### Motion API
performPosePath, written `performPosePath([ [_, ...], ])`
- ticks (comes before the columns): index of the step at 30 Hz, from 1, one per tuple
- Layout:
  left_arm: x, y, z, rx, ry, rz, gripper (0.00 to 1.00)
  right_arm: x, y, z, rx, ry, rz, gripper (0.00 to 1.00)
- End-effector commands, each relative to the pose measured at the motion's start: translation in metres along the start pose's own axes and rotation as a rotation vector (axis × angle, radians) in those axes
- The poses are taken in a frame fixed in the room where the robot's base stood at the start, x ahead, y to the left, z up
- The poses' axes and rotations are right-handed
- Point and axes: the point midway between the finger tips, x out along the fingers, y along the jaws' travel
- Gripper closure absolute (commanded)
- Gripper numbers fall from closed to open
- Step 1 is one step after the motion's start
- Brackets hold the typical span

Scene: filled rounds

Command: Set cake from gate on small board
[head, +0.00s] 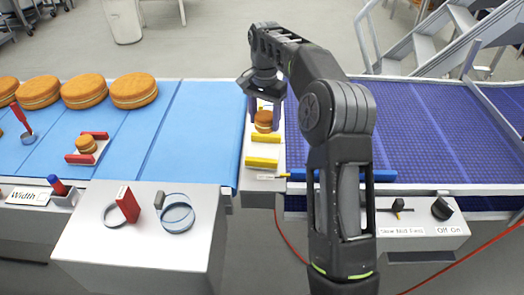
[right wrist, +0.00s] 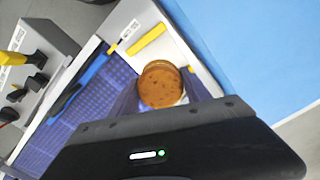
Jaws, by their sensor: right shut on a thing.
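A small round brown cake with a pale filling (head: 263,121) is between the fingers of my right gripper (head: 264,112), over the white strip (head: 265,180) between the two belts. In the right wrist view the cake (right wrist: 160,84) is between the fingers of the right gripper (right wrist: 160,95), which is shut on it. I cannot tell whether it touches the surface below. A yellow bar (head: 262,163) lies across the strip in front of it. Another small cake (head: 86,144) sits between two red bars (head: 80,158) on the blue belt. My left gripper is out of view.
Several large round cakes (head: 133,90) stand along the back of the blue belt (head: 190,120). A purple belt (head: 420,125) lies to the right, with a blue bar (head: 382,175) at its front. A grey box (head: 140,245) with rings stands front left.

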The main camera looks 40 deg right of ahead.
Motion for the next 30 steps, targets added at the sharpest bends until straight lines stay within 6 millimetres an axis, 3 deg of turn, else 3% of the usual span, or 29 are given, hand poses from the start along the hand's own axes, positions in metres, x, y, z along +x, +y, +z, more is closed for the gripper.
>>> performPosePath([
  [7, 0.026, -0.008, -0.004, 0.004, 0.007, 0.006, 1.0, 0.033, 0.0, 0.0, 0.0, -0.002, 0.0, 0.62],
  [14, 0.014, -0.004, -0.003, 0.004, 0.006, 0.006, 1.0, 0.059, 0.0, 0.0, 0.0, -0.001, 0.002, 0.62],
  [25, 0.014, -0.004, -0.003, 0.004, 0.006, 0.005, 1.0, 0.066, 0.0, 0.0, -0.001, -0.001, 0.001, 0.62],
  [30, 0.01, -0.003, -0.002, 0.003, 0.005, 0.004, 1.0, 0.087, 0.0, 0.001, -0.001, -0.004, 0.003, 0.62],
])
